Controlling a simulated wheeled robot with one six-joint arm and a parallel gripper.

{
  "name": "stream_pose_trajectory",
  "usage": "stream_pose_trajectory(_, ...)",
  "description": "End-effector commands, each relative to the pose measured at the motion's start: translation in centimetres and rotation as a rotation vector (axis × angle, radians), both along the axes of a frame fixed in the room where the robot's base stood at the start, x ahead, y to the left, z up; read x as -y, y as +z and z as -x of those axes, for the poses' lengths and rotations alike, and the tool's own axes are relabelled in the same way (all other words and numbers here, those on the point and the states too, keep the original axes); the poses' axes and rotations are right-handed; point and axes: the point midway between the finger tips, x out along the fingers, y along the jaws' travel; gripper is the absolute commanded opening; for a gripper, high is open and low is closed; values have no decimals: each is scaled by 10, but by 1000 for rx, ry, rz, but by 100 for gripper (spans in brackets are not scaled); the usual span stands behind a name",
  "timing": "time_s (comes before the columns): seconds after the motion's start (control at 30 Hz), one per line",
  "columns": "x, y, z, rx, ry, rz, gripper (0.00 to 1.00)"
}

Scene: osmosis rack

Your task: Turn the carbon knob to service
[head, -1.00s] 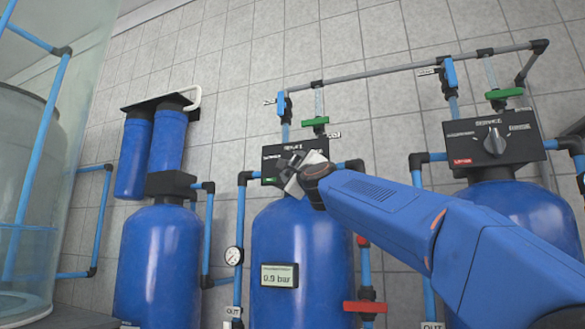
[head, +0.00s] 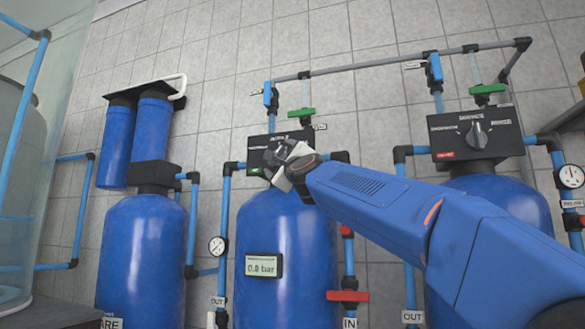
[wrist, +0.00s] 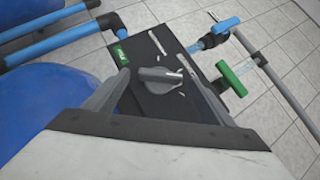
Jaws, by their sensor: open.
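A black control head (head: 258,141) tops the middle blue tank; its grey knob (wrist: 165,77) shows in the wrist view, with its bar lying roughly across the picture. My gripper (head: 287,166) is in front of this head. In the wrist view my open gripper (wrist: 157,82) has one finger on each side of the knob; whether either touches is unclear. A second black head (head: 500,145) on the right tank has a similar knob (head: 476,134), its bar roughly upright. I cannot read a carbon label on either; my gripper hides part of the middle head.
A green-handled valve (wrist: 232,79) and a blue-handled valve (wrist: 221,30) stand close beside the head. Grey pipe (head: 400,60) runs above the tanks. A display (head: 264,266) on the middle tank reads 0.9 bar. A red valve handle (head: 347,296) sits lower right.

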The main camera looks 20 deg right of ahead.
Motion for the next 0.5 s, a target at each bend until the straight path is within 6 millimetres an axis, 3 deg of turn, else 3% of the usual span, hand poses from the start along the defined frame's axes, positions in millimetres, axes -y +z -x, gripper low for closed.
stream_pose_trajectory(0.5,3,-34,75,1,0,0,77)
